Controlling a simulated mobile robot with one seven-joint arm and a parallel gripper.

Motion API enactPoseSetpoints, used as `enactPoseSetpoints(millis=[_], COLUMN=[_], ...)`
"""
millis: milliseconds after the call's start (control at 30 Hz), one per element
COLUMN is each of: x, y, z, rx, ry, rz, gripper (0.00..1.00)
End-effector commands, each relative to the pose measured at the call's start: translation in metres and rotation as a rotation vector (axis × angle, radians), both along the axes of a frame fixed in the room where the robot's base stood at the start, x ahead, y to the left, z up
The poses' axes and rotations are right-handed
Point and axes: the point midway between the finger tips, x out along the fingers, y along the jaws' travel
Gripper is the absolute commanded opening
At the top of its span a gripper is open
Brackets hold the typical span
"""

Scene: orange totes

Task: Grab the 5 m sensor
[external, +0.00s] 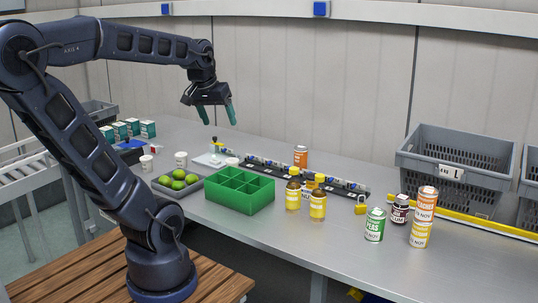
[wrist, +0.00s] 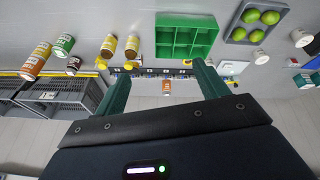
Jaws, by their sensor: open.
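My gripper (external: 217,113) is open and empty, raised above the back of the grey table with its two green fingers pointing down. In the wrist view my gripper (wrist: 162,72) has its fingers spread apart. A long black rail (external: 262,163) with small white labels lies along the back of the table, right of my gripper. It also shows between the fingers in the wrist view (wrist: 150,71). The labels are too small to read, so I cannot tell which thing is the 5 m sensor. A small yellow-and-black item (external: 215,141) stands near a white board (external: 209,160) below my gripper.
A green divided box (external: 240,201) and a grey tray of green fruit (external: 178,186) stand in front of the rail. Yellow jars (external: 317,205), a green can (external: 375,226) and stacked cans (external: 420,234) stand right. A grey crate (external: 458,145) is behind them. The front right tabletop is clear.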

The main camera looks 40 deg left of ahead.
Motion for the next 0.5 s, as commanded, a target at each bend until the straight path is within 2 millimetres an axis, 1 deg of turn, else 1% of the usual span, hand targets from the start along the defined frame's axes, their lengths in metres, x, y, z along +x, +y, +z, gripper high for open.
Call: enactPoseSetpoints(millis=[33, 200, 367, 500], x=[0.016, 0.063, 0.108, 0.146], y=[0.008, 0.034, 0.065, 0.097], z=[0.005, 0.021, 0.031, 0.034], rx=[-0.025, -0.111, -0.192, -0.261], ry=[0.008, 0.021, 0.03, 0.038], rz=[0.061, 0.268, 0.462, 0.633], gripper=[0.73, 0.73, 0.73, 0.73])
